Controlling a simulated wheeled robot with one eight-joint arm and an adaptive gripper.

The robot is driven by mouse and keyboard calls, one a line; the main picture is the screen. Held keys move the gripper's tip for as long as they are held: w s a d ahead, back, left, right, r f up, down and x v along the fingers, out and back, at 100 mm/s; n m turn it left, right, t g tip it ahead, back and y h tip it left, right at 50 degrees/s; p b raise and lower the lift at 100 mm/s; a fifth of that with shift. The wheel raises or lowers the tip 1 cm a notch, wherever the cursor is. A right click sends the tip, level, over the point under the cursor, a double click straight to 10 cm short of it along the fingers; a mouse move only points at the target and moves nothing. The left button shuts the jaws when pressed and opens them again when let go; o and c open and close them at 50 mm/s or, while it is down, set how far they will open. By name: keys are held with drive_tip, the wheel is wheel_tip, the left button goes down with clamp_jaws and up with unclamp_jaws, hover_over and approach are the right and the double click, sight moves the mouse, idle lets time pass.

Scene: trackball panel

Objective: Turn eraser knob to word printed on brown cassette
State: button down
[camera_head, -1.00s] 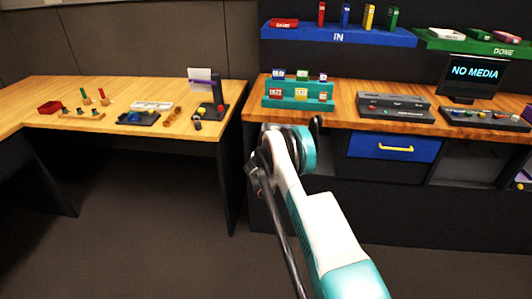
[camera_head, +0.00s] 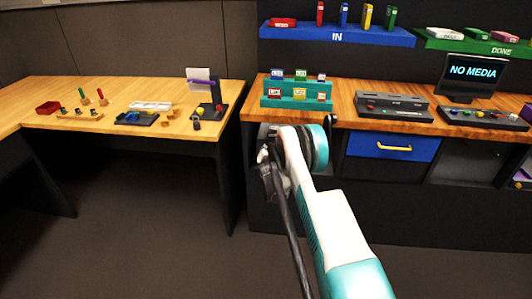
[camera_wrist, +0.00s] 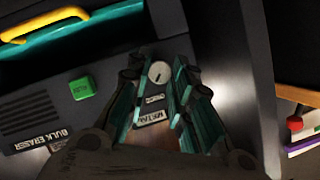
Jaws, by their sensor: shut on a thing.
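The bulk eraser (camera_wrist: 40,120) fills the left of the wrist view, a dark grey panel marked BULK ERASER. Its pale round knob (camera_wrist: 159,72) has a short dark pointer line. Labels lie below the knob; the larger one reads METAL (camera_wrist: 152,116), the smaller one is hard to read. My gripper (camera_wrist: 161,84) has its teal fingers on both sides of the knob and is shut on it. In the head view my arm hides the gripper and knob. I cannot make out a brown cassette for certain.
A green button (camera_wrist: 82,88) and a yellow handle (camera_wrist: 45,24) are left of the knob. In the head view, a blue IN shelf (camera_head: 336,37) holds several cassettes. A teal rack (camera_head: 297,104) and a grey deck (camera_head: 394,106) stand on the wooden counter.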

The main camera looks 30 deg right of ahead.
idle(0.4)
drive_tip(key=c, duration=1.4)
unclamp_jaws()
drive_tip(key=v, duration=1.2)
drive_tip(key=shift+f, duration=0.1)
